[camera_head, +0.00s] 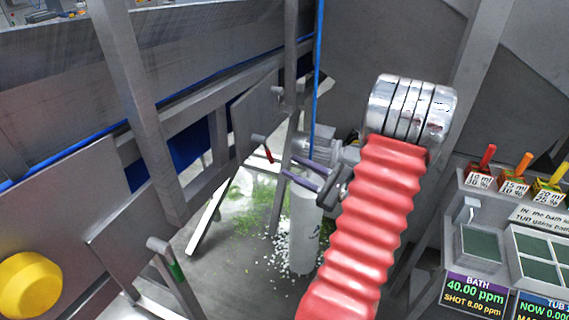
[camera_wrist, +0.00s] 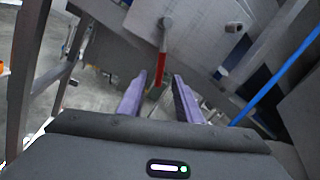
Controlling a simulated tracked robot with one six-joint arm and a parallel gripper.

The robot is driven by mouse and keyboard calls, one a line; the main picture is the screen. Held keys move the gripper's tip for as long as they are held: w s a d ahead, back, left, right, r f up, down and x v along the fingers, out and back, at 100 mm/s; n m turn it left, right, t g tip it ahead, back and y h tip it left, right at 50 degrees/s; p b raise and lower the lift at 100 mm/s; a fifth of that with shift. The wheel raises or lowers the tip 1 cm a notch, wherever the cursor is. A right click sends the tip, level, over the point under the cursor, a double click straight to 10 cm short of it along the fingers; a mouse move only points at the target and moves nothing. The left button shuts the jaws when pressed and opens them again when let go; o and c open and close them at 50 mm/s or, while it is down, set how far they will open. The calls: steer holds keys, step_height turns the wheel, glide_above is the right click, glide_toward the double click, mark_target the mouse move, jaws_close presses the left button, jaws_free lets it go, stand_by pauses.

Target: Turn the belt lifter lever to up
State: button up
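A lever with a red grip (camera_head: 269,154) sticks out from a grey metal plate (camera_head: 255,115) under the machine frame. In the wrist view the red-gripped lever (camera_wrist: 162,64) hangs down from its pivot, just ahead of the fingertips and lined up with the gap between them. My gripper (camera_head: 287,167) has its two purple fingers apart with nothing held; the wrist view also shows the open gripper (camera_wrist: 159,80). A second lever with a green grip (camera_head: 174,268) is at lower left. No label shows which is the belt lifter lever.
Sloping grey frame beams (camera_head: 140,110) and a blue strip (camera_head: 317,60) lie close to the arm. A yellow knob (camera_head: 28,285) is at lower left. A dosing panel (camera_head: 510,225) with several small levers stands at right. Greens and white bits litter the floor.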

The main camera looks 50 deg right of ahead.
steer(key=shift+s+d+f, duration=0.1)
steer(key=shift+s, duration=0.9)
steer(key=shift+s+d+f, duration=0.1)
steer(key=shift+s, duration=0.85)
